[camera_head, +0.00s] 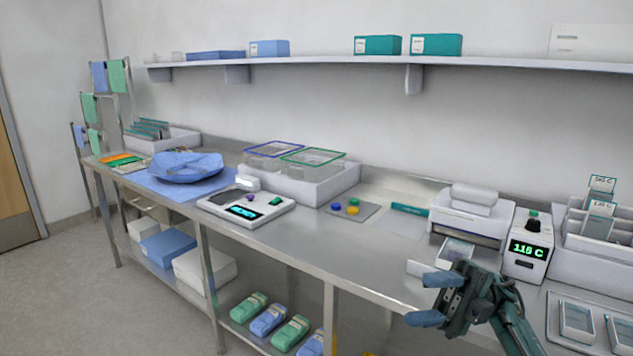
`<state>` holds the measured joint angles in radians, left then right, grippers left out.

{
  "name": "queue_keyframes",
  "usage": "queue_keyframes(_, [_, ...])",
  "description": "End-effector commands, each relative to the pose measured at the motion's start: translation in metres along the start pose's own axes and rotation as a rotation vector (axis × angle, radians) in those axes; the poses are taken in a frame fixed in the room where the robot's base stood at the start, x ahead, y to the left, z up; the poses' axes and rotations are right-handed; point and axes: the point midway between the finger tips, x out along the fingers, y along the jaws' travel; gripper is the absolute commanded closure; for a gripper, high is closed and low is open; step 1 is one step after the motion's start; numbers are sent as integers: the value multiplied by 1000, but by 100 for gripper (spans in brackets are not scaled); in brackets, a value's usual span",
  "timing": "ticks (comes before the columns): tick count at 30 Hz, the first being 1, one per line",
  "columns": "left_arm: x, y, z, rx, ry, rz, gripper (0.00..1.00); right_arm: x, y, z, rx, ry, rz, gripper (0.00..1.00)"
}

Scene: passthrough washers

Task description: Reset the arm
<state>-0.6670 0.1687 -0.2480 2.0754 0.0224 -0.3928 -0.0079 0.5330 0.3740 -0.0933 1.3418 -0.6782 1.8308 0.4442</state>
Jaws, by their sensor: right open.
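My right gripper (432,299) is in the lower right of the head view, in front of the steel bench (330,258). Its two blue-grey fingers are spread apart and point left. Nothing is between them. The arm comes in from the bottom right. The gripper overlaps the bench's front edge in the picture, close to a small white tray (457,250) behind it. My left gripper does not show.
A white control box (528,247) reading 115 C and a white sealer-like device (473,212) stand behind the gripper. Trays lie at right. The mid-front bench is clear.

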Motion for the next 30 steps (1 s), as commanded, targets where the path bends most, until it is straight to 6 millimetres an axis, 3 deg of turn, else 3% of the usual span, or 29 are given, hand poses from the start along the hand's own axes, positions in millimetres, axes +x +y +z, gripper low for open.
queue_keyframes(1, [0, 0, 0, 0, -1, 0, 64, 22, 10, 6, -37, 56, 12, 56])
queue_keyframes(10, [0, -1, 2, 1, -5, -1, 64, -13, 72, 74, -113, -380, 359, 56])
queue_keyframes(14, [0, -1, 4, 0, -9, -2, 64, -49, 101, 108, -122, -624, 538, 56])
queue_keyframes(18, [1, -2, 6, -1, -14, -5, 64, -107, 118, 142, -85, -936, 730, 56])
queue_keyframes(24, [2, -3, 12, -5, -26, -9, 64, -192, 103, 170, 60, -1362, 918, 56])
queue_keyframes(30, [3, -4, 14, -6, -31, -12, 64, -246, 64, 175, 241, -1672, 990, 56])
